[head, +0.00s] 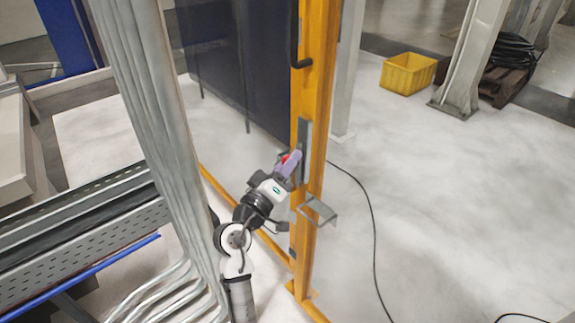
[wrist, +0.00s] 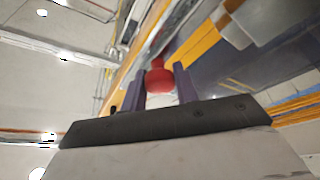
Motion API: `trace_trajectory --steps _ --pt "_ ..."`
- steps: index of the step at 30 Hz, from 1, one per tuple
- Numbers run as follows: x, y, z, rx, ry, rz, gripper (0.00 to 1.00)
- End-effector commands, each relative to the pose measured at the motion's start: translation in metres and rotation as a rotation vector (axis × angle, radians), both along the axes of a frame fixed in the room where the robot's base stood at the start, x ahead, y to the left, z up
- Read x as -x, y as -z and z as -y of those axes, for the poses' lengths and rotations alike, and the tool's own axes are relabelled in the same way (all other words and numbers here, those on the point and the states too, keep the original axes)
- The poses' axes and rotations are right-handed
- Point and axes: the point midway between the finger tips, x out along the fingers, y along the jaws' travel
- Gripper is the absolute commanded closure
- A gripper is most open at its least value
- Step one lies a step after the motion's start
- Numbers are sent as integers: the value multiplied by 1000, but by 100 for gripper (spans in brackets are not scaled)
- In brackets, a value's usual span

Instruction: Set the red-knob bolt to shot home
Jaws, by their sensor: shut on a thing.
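The red knob (wrist: 160,80) of the bolt sits between the two purple fingers of my gripper (wrist: 159,88) in the wrist view. My gripper is shut on it. In the head view the knob shows as a small red patch (head: 285,160) beside my gripper (head: 291,160), mostly hidden by the fingers. A grey metal plate (head: 304,137) is fixed to the yellow post (head: 316,90) right at the gripper. How far the bolt is slid cannot be made out.
A grey bracket (head: 318,210) juts from the post below my gripper. Thick grey pipes (head: 160,120) run close on the left of my arm. A dark panel (head: 235,70) stands behind. A black cable (head: 370,215) crosses the floor at right; a yellow crate (head: 408,74) stands farther back.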

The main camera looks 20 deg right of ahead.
Motion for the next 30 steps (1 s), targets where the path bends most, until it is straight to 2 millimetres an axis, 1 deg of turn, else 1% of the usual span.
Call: trace_trajectory --steps 1,10,11,15,25,28,30 --pt "0 6 0 -2 1 -3 100" --pt "-1 7 1 -5 2 -8 100" --pt "0 7 1 -5 2 -8 68" --pt "-1 6 0 -4 1 -6 49" --pt "1 5 -2 -2 0 -4 48" --pt "6 9 -9 -1 -2 -3 48" --pt "12 13 -18 -1 -2 -3 48"
